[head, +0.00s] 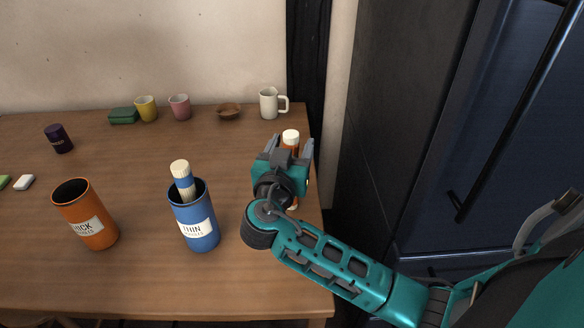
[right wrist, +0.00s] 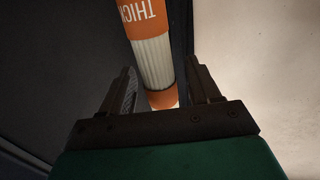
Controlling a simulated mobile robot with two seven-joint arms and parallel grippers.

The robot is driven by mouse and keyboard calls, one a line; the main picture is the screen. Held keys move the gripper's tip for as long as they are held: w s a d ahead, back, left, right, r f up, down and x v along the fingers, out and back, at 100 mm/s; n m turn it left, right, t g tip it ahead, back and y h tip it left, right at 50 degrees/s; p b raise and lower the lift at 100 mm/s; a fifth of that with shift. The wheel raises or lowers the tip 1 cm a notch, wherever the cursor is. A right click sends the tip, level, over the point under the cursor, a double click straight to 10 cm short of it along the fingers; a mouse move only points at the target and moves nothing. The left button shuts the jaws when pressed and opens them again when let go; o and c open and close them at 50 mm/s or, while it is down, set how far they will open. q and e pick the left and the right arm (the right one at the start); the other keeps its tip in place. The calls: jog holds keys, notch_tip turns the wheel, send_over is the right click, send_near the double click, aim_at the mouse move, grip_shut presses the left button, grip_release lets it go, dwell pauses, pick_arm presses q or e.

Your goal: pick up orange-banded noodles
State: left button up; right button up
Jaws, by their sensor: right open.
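The orange-banded noodles (head: 291,137) stand near the table's right edge, mostly hidden behind my right gripper (head: 290,146) in the head view. Their pale top and a bit of orange show. In the right wrist view the noodles (right wrist: 153,58) are a pale ribbed bundle with orange bands, one lettered "THICK". They lie between the two fingers of my right gripper (right wrist: 161,80), with the fingers apart on either side. I cannot tell whether a finger touches them. My left gripper is out of view.
An orange "THICK" canister (head: 86,214) looks empty. A blue "THIN" canister (head: 195,220) holds a blue-banded bundle (head: 183,178). A white mug (head: 270,103), small brown bowl (head: 229,111), and pink cup (head: 180,107) stand behind. The table (head: 130,275) is clear in front.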

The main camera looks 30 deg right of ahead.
grip_shut()
dwell(0.6)
